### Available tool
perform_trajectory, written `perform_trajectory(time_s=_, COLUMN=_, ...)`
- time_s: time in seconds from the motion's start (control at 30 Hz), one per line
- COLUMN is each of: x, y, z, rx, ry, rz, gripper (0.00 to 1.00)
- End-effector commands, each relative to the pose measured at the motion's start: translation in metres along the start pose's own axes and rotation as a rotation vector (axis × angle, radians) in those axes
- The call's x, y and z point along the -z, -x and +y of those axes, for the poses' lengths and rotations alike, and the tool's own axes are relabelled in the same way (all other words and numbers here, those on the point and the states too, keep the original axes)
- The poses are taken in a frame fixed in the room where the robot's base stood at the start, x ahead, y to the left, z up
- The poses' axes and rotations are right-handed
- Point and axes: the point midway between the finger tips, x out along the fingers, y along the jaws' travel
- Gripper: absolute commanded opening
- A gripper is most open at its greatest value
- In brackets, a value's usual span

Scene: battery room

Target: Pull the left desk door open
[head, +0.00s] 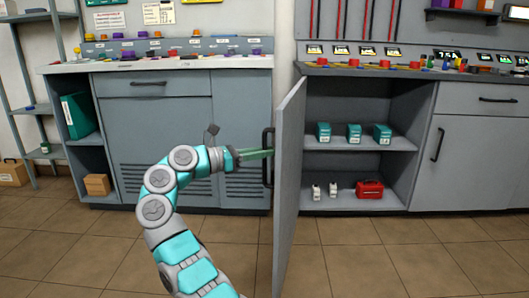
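The left desk door (288,190) of the right-hand desk stands swung wide open and is seen nearly edge-on, with the compartment behind it exposed. Its dark vertical handle (267,143) is on the face turned to the left.
The open compartment holds teal boxes (354,133) on its shelf (334,143) and a red case (369,189) below. The right desk door (468,165) is shut. A grey cabinet (160,125) stands behind my arm. The tiled floor (350,255) in front is clear.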

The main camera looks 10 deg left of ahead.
Motion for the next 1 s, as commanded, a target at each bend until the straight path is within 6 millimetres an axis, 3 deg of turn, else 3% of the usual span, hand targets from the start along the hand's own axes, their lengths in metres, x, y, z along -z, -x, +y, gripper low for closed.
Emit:
perform_trajectory(time_s=0.03, x=0.001, y=-0.002, z=0.001, rx=-0.001, ry=0.003, rz=0.0, gripper=0.19)
perform_trajectory(time_s=0.3, x=0.001, y=-0.001, z=0.001, rx=0.0, ry=0.002, rz=0.0, gripper=0.47)
perform_trajectory(time_s=0.63, x=-0.001, y=0.007, z=0.001, rx=-0.002, ry=0.001, rz=0.0, gripper=0.47)
perform_trajectory(time_s=1.0, x=-0.001, y=0.061, z=0.002, rx=-0.003, ry=0.004, rz=-0.002, gripper=0.47)
